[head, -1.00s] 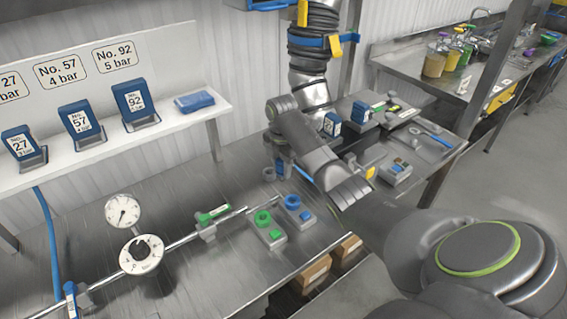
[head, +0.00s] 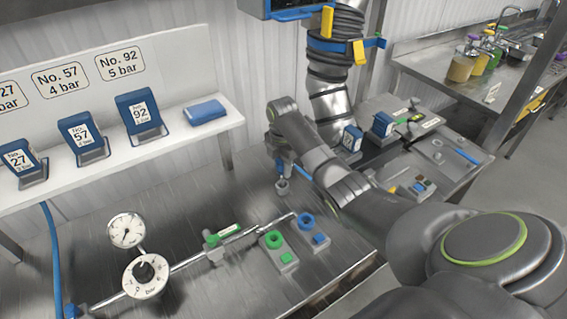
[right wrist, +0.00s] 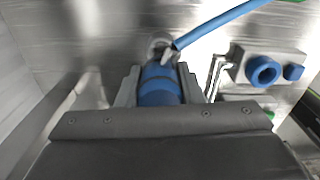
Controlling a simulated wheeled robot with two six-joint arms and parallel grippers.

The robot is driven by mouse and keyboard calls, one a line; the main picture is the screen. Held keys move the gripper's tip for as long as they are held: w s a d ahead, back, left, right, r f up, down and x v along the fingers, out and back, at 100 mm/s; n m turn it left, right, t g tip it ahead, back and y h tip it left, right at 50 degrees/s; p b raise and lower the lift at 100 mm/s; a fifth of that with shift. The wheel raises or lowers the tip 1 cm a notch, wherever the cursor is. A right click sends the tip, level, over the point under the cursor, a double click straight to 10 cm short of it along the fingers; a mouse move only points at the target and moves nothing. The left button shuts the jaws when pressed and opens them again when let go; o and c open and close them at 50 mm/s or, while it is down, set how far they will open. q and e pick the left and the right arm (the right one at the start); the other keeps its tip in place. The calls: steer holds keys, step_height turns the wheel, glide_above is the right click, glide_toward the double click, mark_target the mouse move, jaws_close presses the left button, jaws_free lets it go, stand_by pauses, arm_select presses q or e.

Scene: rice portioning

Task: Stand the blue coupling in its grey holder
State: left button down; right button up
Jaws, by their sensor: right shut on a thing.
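My right gripper (head: 281,161) comes down over the bench and is mostly hidden by my own arm in the head view. In the right wrist view its fingers (right wrist: 158,88) are shut on the blue coupling (right wrist: 160,84), which has a dark band. The coupling shows as a small blue piece in the head view (head: 281,169). A small grey round holder (head: 283,187) stands on the bench right below it; its pale rim shows past the coupling in the right wrist view (right wrist: 158,45). I cannot tell whether the coupling has entered it. My left gripper is not in view.
A blue hose (right wrist: 222,22) runs close beside the coupling. A blue-ringed block (head: 306,222) and a green-ringed block (head: 274,240) stand nearby. A pipe with a gauge (head: 126,230) and a dial (head: 145,275) lies left. The bench between shelf and pipe is clear.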

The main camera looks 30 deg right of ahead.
mark_target(282, 177)
steer(key=shift+w, duration=0.1)
steer(key=shift+s+a+r, duration=0.1)
steer(key=shift+s+r, duration=0.05)
steer(key=shift+s, duration=0.1)
steer(key=shift+w+f, duration=0.1)
steer(key=shift+f, duration=0.35)
steer(key=shift+f+b, duration=0.3)
steer(key=shift+f, duration=0.15)
steer(key=shift+f, duration=0.35)
stand_by(0.7)
steer(key=shift+f+b, duration=0.35)
steer(key=shift+f, duration=0.95)
stand_by(0.5)
steer(key=shift+f, duration=0.35)
stand_by(0.6)
